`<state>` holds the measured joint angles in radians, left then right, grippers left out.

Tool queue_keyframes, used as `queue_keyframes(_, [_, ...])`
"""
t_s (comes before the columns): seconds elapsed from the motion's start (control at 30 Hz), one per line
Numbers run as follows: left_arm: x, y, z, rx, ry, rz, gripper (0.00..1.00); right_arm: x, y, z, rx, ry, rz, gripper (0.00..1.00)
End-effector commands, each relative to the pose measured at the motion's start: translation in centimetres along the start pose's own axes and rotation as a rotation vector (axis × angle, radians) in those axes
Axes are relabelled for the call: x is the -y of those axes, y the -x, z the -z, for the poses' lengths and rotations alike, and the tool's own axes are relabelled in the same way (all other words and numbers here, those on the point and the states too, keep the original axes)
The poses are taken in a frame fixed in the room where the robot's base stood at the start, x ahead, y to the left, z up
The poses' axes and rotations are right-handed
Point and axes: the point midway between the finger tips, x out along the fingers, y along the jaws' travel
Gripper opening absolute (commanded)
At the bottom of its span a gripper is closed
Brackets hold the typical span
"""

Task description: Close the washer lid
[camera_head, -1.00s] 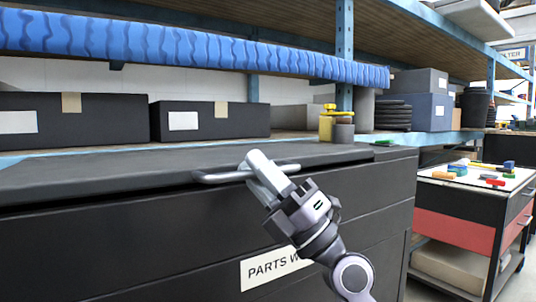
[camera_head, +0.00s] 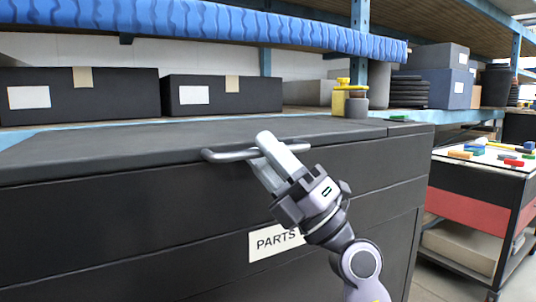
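The washer is a large dark grey cabinet with a white label (camera_head: 275,243) reading "PARTS"; my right arm hides the rest of it. Its flat dark lid (camera_head: 120,145) lies across the top, looking level, with only a thin seam visible under its front edge. A grey bar handle (camera_head: 228,155) sticks out from the lid's front edge. My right gripper (camera_head: 266,158) is at this handle, with its fingers across the bar's middle. The finger overlap hides whether they are clamped on it. My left gripper is not in view.
Dark boxes (camera_head: 222,95) stand on a shelf behind the washer, beneath a blue padded beam (camera_head: 180,22). A yellow container (camera_head: 340,100) stands near the lid's back right. A cart (camera_head: 470,200) with small coloured pieces stands at the right.

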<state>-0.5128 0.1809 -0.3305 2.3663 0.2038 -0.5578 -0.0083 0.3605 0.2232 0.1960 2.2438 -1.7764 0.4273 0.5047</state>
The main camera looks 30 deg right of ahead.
Motion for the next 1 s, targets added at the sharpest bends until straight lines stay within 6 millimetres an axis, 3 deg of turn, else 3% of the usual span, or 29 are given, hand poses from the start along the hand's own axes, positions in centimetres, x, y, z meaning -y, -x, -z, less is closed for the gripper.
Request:
queue_keyframes(0.27, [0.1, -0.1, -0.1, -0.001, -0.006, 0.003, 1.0, 0.3, 0.8, -0.3, 0.007, 0.004, 0.007, 0.4])
queue_keyframes(0.7, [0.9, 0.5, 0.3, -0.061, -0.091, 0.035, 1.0, 0.1, 6.5, 0.0, 0.002, 0.001, 0.002, 0.4])
queue_keyframes(1.0, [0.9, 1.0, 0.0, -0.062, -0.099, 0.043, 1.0, -0.1, 7.2, 0.0, 0.0, 0.002, 0.0, 0.4])
